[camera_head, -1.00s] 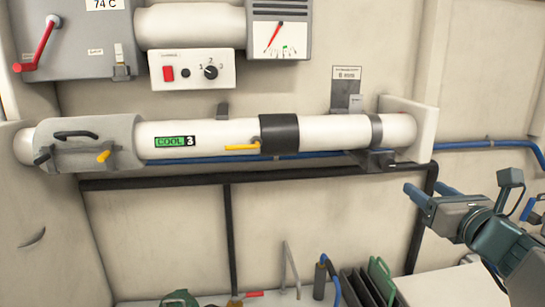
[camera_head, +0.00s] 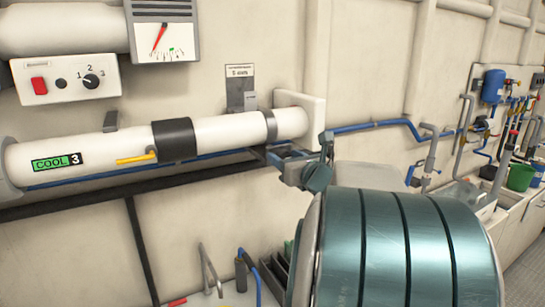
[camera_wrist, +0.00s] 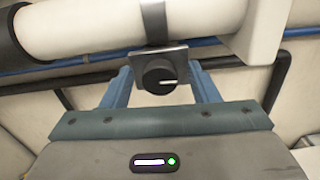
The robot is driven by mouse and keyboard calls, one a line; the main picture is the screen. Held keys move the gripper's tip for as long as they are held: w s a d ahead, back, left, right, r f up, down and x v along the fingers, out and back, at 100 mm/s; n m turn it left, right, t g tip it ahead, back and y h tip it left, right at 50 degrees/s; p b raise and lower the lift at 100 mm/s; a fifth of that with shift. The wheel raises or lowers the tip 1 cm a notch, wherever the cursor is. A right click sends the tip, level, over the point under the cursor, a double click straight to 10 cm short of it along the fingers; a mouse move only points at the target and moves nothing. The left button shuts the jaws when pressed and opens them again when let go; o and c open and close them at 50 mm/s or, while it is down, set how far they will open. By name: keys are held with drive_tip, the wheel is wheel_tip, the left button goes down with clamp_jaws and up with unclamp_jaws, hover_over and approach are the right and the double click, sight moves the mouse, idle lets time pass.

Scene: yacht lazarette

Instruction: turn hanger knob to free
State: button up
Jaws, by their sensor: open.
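The hanger knob (camera_wrist: 157,76) is a round black knob with a white pointer line, on a grey square plate (camera_wrist: 178,54) under the white pipe (camera_wrist: 100,25). The pointer points right in the wrist view. My gripper (camera_wrist: 160,74) is open and empty, with one blue finger on each side of the knob in the picture. I cannot tell whether the fingertips reach level with it, and no contact shows. In the head view, my gripper is near the pipe's right end, largely hidden by my arm. The knob is not discernible there.
A label plate (camera_head: 240,72) is on the wall above the pipe (camera_head: 215,131). A yellow lever (camera_head: 136,158) and a dark band (camera_head: 174,140) are on the pipe. Blue hose (camera_head: 370,126) runs right along the wall. A switch box (camera_head: 65,80) is upper left.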

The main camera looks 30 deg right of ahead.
drive_tip(key=c, duration=0.9)
drive_tip(key=shift+c, duration=0.2)
drive_tip(key=shift+f+b, duration=0.15)
drive_tip(key=shift+b, duration=0.25)
drive_tip(key=n+b, duration=0.9)
drive_tip(key=b, duration=0.3)
drive_tip(key=n+b, duration=0.9)
drive_tip(key=b, duration=0.3)
drive_tip(key=shift+a+f+b, duration=0.15)
drive_tip(key=shift+a+b, duration=0.05)
drive_tip(key=shift+b, duration=0.15)
drive_tip(key=shift+n, duration=0.4)
